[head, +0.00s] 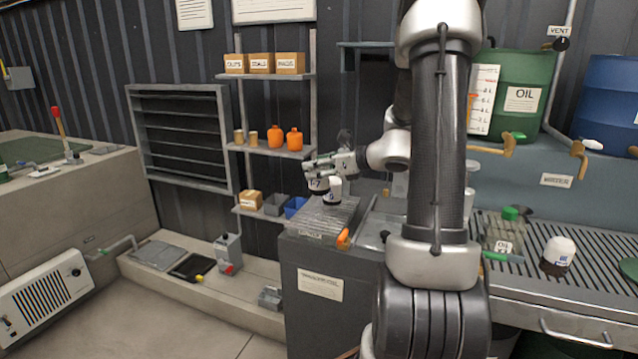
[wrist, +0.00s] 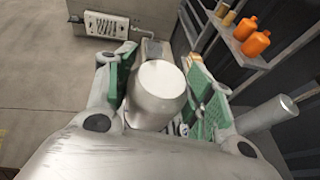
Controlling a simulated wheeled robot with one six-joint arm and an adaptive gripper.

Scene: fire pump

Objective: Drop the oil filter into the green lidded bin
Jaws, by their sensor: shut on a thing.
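My gripper (head: 335,163) shows near the middle of the head view, beside the shelves. In the wrist view my gripper (wrist: 165,95) has its green-padded fingers on either side of a pale, rounded cylinder, the oil filter (wrist: 162,82), and is shut on it. In the head view a white filter with a dark part (head: 334,190) shows just under the fingers, beside a second labelled one (head: 317,186); I cannot tell for certain which one is held. They appear over a grey grated bench top (head: 325,216). I cannot make out a green lidded bin in either view.
A green oil drum (head: 535,75) and a blue drum (head: 610,95) stand at the back right. A green-capped jar (head: 503,232) and a white-topped container (head: 559,253) stand on the right grating. Shelves (head: 270,150) with orange bottles rise behind. Floor at lower left is clear.

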